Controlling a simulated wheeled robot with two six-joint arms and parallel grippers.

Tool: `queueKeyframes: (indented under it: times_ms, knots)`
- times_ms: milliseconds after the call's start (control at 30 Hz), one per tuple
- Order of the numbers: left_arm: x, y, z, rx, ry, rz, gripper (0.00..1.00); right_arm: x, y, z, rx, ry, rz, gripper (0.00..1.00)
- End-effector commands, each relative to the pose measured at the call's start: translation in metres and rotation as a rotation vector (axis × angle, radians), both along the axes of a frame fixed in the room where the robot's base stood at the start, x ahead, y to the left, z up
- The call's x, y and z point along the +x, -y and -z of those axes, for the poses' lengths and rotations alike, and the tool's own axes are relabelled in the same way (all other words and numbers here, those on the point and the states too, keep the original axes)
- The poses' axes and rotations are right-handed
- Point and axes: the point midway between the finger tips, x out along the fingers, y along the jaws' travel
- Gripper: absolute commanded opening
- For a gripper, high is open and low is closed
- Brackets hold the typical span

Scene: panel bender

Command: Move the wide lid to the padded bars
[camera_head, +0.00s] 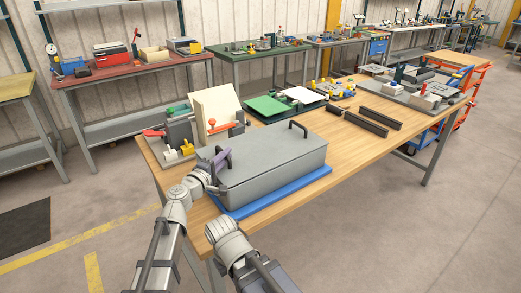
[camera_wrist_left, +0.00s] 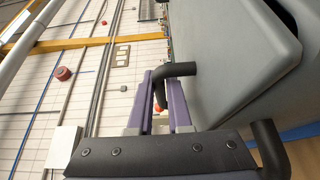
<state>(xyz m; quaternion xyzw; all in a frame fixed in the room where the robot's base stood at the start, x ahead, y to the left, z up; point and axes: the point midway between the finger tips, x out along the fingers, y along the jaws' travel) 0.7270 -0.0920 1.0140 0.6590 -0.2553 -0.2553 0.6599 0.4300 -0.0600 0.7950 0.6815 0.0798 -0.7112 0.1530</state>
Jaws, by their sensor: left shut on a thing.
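The wide grey lid (camera_head: 262,152) lies on the grey box (camera_head: 275,180), with a black handle near each end. My left gripper (camera_head: 220,162), with purple fingers, is shut on the lid's left handle. In the left wrist view its fingers (camera_wrist_left: 163,105) close around the black handle (camera_wrist_left: 175,70), and the lid (camera_wrist_left: 240,50) fills the right side. Two dark padded bars (camera_head: 357,123) (camera_head: 381,117) lie parallel on the table, right of the box. Part of my right arm shows at the bottom of the head view, but its gripper does not show.
The box stands on a blue mat (camera_head: 234,214) on the wooden table (camera_head: 345,163). An upright cream panel (camera_head: 214,111) and small fixtures stand behind the box. A green plate (camera_head: 268,108) lies farther back. Bare tabletop lies between box and bars.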

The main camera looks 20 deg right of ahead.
Motion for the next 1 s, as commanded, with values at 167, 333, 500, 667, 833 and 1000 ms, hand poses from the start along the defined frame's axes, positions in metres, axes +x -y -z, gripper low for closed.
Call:
queueKeyframes:
  times_ms: [167, 333, 500, 667, 833, 1000]
  knots:
    - [0.0, 0.0, -0.001, -0.001, -0.001, 0.0, 0.0, 0.0, 0.0, -0.001, 0.0, 0.0, 0.0, 0.0]
    - [0.0, 0.0, -0.009, -0.001, -0.001, 0.0, 0.0, 0.0, 0.0, -0.009, 0.0, 0.0, 0.0, 0.0]
    - [0.0, 0.0, -0.027, 0.0, 0.0, 0.0, 0.0, 0.0, 0.0, -0.027, 0.0, 0.0, 0.0, 0.0]
    - [0.0, 0.0, -0.051, 0.0, 0.0, 0.0, 0.0, 0.0, 0.0, -0.052, 0.0, 0.0, 0.001, 0.0]
    - [0.0, 0.0, -0.079, 0.0, 0.0, 0.0, 0.0, 0.0, 0.0, -0.079, 0.0, 0.0, 0.001, 0.0]
    - [0.0, 0.0, -0.098, 0.0, 0.0, 0.0, 0.0, 0.0, 0.0, -0.098, 0.0, 0.0, 0.0, 0.0]
